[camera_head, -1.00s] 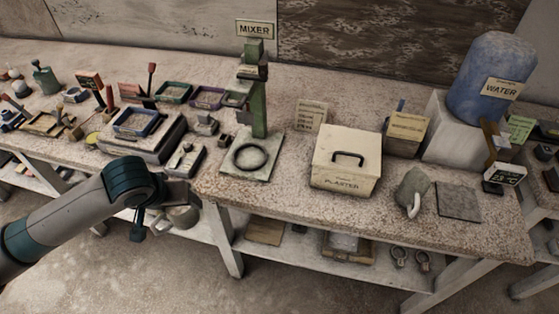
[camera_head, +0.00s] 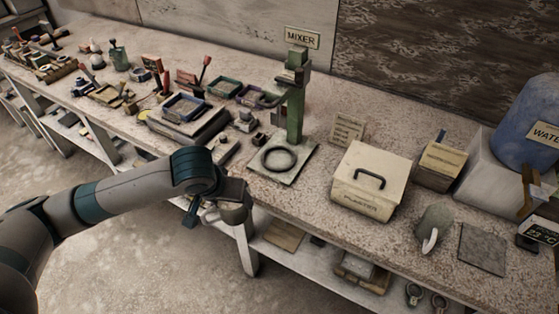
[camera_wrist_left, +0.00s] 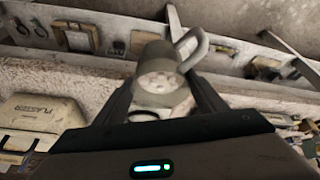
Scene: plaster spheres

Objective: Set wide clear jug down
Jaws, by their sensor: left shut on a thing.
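A grey, see-through-looking jug with a loop handle (camera_wrist_left: 158,57) is between the fingers of my left gripper (camera_wrist_left: 160,92) in the wrist view. My left gripper is shut on it. My right gripper is not in view.
A plaster box (camera_head: 367,190) with a black handle stands right of the mixer. Trays and tools crowd the bench left of the mixer. Bare bench (camera_head: 300,203) shows before the mixer plate.

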